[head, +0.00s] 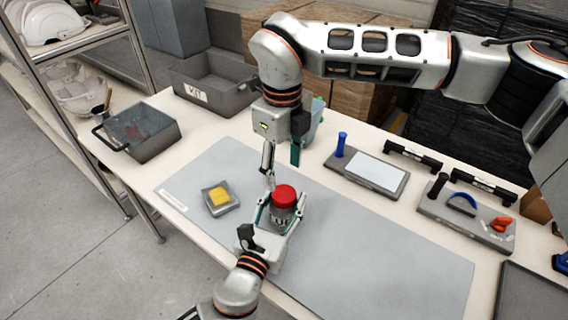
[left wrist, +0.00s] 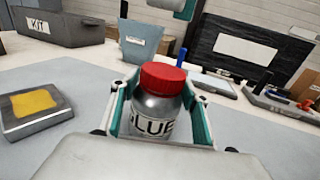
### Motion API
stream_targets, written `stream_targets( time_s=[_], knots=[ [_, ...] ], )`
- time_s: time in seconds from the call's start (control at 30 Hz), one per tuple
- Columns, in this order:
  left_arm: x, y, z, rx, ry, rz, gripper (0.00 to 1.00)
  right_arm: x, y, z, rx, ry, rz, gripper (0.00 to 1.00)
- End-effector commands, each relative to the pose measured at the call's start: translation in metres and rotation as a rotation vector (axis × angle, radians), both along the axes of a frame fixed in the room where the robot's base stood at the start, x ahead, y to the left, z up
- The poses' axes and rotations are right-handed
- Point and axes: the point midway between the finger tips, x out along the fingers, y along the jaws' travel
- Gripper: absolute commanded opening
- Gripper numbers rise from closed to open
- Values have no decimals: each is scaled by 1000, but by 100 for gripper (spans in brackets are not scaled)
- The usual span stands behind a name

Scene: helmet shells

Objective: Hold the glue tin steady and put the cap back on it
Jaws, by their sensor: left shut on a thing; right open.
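The glue tin (head: 280,219) is a silver can with a dark-lettered label, standing upright on the grey mat. It also shows in the left wrist view (left wrist: 155,116), where the label partly reads "LUE". The red cap (head: 285,195) sits on top of the tin and looks level in the left wrist view (left wrist: 162,77); I cannot tell how tight it is. My left gripper (head: 281,212) is shut on the tin, one finger on each side. My right gripper (head: 282,163) is open and empty, pointing down just above and behind the cap, apart from it.
A grey dish with a yellow pad (head: 220,197) lies left of the tin. A grey KIT bin (head: 212,86) and an open metal box (head: 143,133) stand at the back left. Trays with tools (head: 366,172) are at the right. The mat's right part (head: 390,260) is clear.

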Motion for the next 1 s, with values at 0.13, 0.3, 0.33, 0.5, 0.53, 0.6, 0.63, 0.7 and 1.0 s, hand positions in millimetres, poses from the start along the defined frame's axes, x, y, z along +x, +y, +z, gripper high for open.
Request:
stream_targets(
  time_s=[0.13,0.3,0.33,0.5,0.53,0.6,0.63,0.7,1.0],
  knots=[
    [-1,0,-3,2,5,0,0,0,-1,2,-2,1,274,52],
    [-1,0,-3,2,5,0,0,0,-2,4,-1,2,561,52],
    [-1,0,-3,2,5,0,0,0,-2,5,-1,3,603,52],
    [-1,0,-3,2,5,0,0,0,-2,6,0,4,773,52],
    [-1,0,-3,2,5,0,0,0,-2,6,0,4,791,52],
    [-1,0,-3,2,5,0,0,0,-2,6,0,4,821,52],
    [-1,0,-3,2,5,0,0,0,-2,6,0,4,828,52],
    [-1,0,-3,2,5,0,0,0,-2,6,0,4,838,52],
    [-1,0,-3,2,6,-1,0,0,-2,5,0,5,837,52]
  ],
)
